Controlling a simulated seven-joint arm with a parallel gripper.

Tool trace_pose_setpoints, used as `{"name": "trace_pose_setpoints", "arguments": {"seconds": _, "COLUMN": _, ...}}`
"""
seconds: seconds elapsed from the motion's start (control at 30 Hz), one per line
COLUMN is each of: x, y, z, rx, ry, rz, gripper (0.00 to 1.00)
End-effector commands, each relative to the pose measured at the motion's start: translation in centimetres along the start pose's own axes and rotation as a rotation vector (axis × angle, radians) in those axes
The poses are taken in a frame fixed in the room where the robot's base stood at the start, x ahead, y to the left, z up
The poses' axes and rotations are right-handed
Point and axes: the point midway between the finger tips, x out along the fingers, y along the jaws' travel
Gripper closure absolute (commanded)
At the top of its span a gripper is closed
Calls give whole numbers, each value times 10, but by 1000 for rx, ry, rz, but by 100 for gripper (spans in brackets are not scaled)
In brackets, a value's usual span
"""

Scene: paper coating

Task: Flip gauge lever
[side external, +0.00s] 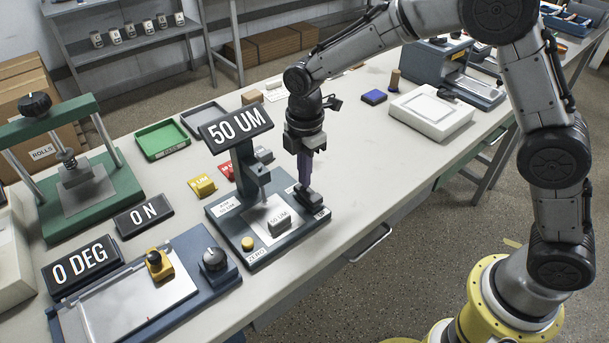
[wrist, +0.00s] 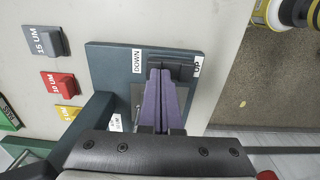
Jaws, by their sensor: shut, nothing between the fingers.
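The gauge stand (side external: 241,208) is a dark blue-grey base with a post and a "50 UM" display (side external: 236,127). A grey block marked 50 UM (side external: 279,223) sits on its pale plate below the probe (side external: 262,186). The dark gauge lever (side external: 309,199) is at the base's right end. In the wrist view the lever (wrist: 183,69) lies between the DOWN label (wrist: 137,61) and the UP label (wrist: 197,66). My gripper (side external: 304,183) is shut and empty, fingers pointing down at the lever. Its purple fingertips (wrist: 165,78) partly hide the lever; contact and lever position are unclear.
Yellow (side external: 202,186) and red (side external: 228,171) blocks stand behind the gauge. A yellow ZERO button (side external: 248,243) is on its front corner. The blue coater (side external: 140,291) and green press (side external: 88,195) stand left. The bench is clear right of the gauge.

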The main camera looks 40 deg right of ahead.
Motion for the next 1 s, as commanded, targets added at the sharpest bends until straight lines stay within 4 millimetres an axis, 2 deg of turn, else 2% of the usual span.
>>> {"name": "trace_pose_setpoints", "arguments": {"seconds": 0.13, "x": 8, "y": 0, "z": 0, "rx": 0, "ry": 0, "rz": 0, "gripper": 100}}
{"name": "trace_pose_setpoints", "arguments": {"seconds": 1.0, "x": 18, "y": 0, "z": 0, "rx": 0, "ry": -2, "rz": -74, "gripper": 100}}
